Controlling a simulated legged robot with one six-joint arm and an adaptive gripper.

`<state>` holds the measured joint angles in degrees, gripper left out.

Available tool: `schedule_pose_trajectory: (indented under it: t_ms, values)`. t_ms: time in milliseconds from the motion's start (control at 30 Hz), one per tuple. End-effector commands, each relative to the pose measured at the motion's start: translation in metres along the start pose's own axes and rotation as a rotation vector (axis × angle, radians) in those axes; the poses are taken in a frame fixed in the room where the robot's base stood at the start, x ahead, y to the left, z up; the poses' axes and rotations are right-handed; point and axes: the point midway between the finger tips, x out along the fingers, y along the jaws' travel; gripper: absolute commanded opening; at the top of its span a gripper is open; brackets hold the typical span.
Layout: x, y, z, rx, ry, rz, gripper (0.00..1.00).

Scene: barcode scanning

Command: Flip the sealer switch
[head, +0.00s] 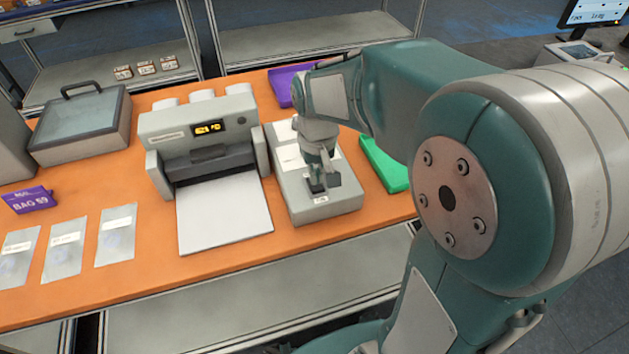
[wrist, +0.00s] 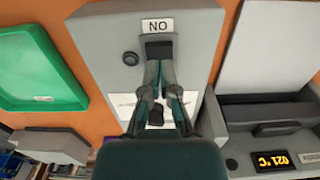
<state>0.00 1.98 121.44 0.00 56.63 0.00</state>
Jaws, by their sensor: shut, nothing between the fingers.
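The grey switch box (head: 335,208) stands on the orange table, right of a machine with a lit yellow display. The dark switch (wrist: 159,50) sits near one end of its top in the wrist view, beside a white label (wrist: 158,26) that reads ON, upside down there. In the head view my gripper (head: 324,180) is over the box's front end and partly hides the switch.
The sealer-like machine (head: 205,140) with a white plate (head: 225,215) stands left of the box. A green tray (head: 385,168) lies right, and a purple tray (head: 282,84) behind. A lidded grey case (head: 80,130), a purple BAG sign (head: 30,200) and several pouches are left.

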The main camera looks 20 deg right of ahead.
Motion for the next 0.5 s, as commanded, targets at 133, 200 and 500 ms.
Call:
schedule_pose_trajectory:
  t_ms: [133, 200, 500]
  values:
    - [0.0021, 0.0000, 0.0001, 0.000, 0.000, 0.000, 0.00]
    - [0.0030, 0.0000, 0.0000, 0.000, 0.000, 0.000, 0.00]
    - [0.0068, 0.0000, -0.0002, 0.000, 0.001, 0.000, 0.00]
